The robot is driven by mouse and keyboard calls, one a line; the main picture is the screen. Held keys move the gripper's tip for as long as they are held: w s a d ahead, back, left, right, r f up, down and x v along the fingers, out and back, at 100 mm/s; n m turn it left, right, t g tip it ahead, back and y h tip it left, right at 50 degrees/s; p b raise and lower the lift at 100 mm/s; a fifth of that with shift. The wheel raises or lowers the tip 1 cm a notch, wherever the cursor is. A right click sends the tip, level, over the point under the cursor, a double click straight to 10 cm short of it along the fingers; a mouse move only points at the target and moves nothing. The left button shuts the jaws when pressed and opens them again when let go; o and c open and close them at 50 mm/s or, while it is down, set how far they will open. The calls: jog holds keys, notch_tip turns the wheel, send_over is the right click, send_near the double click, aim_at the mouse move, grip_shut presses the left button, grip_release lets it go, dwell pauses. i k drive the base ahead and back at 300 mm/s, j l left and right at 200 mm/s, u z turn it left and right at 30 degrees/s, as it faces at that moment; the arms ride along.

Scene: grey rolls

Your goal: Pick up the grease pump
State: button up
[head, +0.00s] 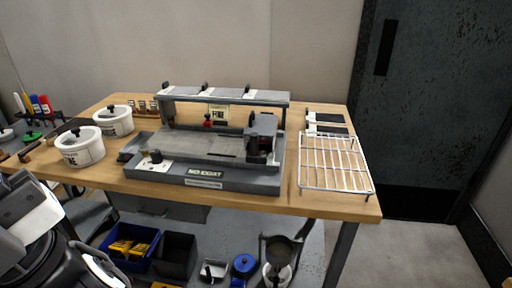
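I cannot tell for sure which thing is the grease pump. On the low shelf under the bench stand a small blue pot-like item (243,265), a small light tray with a black upright part (213,270), and a dark bracket-like device with a pale base (280,262). None is clear enough to name as the pump. Parts of my own arm fill the lower left corner, and my gripper is not visible.
A wooden bench (340,204) carries a grey machine (210,180), two white lidded pots (80,149) (113,123) and a wire rack (334,166). Below are a blue bin (112,256) and a black bin (175,257). Floor is clear at right.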

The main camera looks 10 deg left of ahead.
aim_at(35, 101)
jog(key=u, duration=1.55)
